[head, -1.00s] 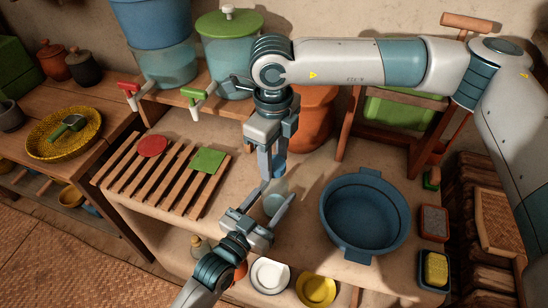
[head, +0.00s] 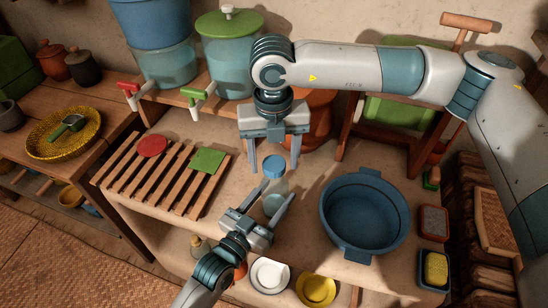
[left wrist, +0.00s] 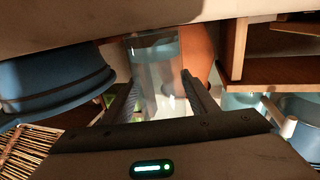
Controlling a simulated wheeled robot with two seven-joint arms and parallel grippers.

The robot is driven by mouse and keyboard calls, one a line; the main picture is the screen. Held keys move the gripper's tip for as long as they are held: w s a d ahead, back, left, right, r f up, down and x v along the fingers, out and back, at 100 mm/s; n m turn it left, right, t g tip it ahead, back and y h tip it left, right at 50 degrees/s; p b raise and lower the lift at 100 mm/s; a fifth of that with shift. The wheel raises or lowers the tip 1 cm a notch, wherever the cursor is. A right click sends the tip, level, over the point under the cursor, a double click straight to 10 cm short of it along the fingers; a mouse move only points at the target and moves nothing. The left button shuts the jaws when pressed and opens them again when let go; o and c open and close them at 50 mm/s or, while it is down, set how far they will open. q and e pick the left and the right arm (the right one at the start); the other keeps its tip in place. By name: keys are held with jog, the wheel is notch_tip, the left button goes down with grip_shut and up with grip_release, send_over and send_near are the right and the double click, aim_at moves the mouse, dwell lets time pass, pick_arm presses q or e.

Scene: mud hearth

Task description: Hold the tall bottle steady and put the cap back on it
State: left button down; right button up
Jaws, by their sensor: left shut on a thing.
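The tall bottle (head: 274,205) is clear and stands upright on the counter; it also shows in the left wrist view (left wrist: 155,70). My left gripper (head: 270,203) is shut around its body, one finger on each side. The blue cap (head: 274,165) sits at the top of the bottle; how far down it is seated I cannot tell. My right gripper (head: 274,163) is open above the bottle, with a finger apart from the cap on each side. The cap does not show in the left wrist view.
A blue basin (head: 365,255) stands close to the right of the bottle. A slatted wooden rack (head: 125,185) with red and green pads lies to the left. Water dispensers (head: 228,75) stand behind. A white dish (head: 270,274) and a yellow dish (head: 316,287) are in front.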

pick_arm(q)
jog(key=shift+f, duration=0.1)
pick_arm(e)
jog(key=shift+r, duration=0.1)
jog(key=shift+r, duration=2.15)
jog(key=shift+c, duration=0.2)
jog(key=n, duration=0.5)
jog(key=shift+r, duration=0.4)
jog(key=n, duration=0.3)
jog(key=r+n, duration=0.1)
jog(key=n, duration=0.5)
jog(key=r+n, duration=0.1)
jog(key=n, duration=0.7)
jog(key=shift+r, duration=0.35)
